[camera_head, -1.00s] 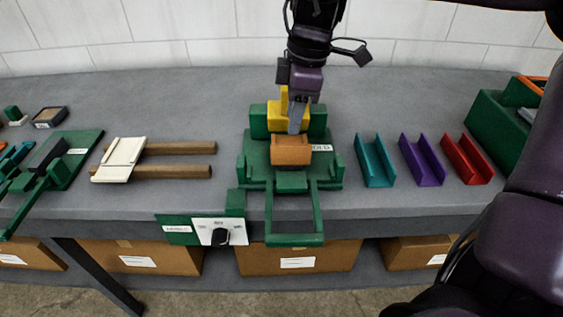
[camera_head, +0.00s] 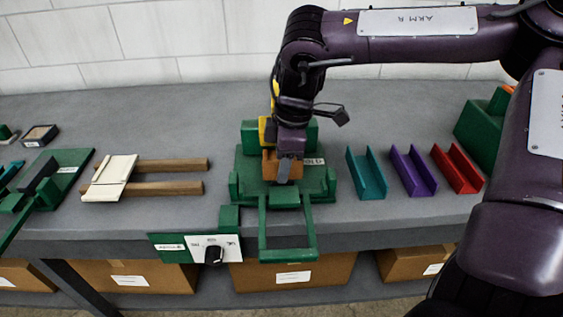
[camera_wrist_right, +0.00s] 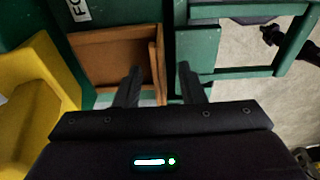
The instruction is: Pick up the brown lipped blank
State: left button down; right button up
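The brown lipped blank (camera_head: 268,165) sits in the green folding station (camera_head: 246,182) at the middle of the bench, partly hidden by my right gripper (camera_head: 285,172). In the right wrist view the blank (camera_wrist_right: 105,62) is a brown sheet with a raised lip along its right side. My right gripper (camera_wrist_right: 158,82) is open there, pointing at the lip, with one finger on each side of it. I cannot tell whether either finger touches the lip. My left gripper is not in view.
A yellow block (camera_wrist_right: 28,85) and green station parts stand close around my right gripper. Teal (camera_head: 366,175), purple (camera_head: 413,172) and red (camera_head: 457,169) channels lie to the right. A cream panel on wooden rails (camera_head: 110,178) lies left. Bare bench separates them.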

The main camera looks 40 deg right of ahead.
jog(key=shift+f+b, duration=0.2)
jog(key=shift+b, duration=0.1)
dwell(0.5)
grip_shut()
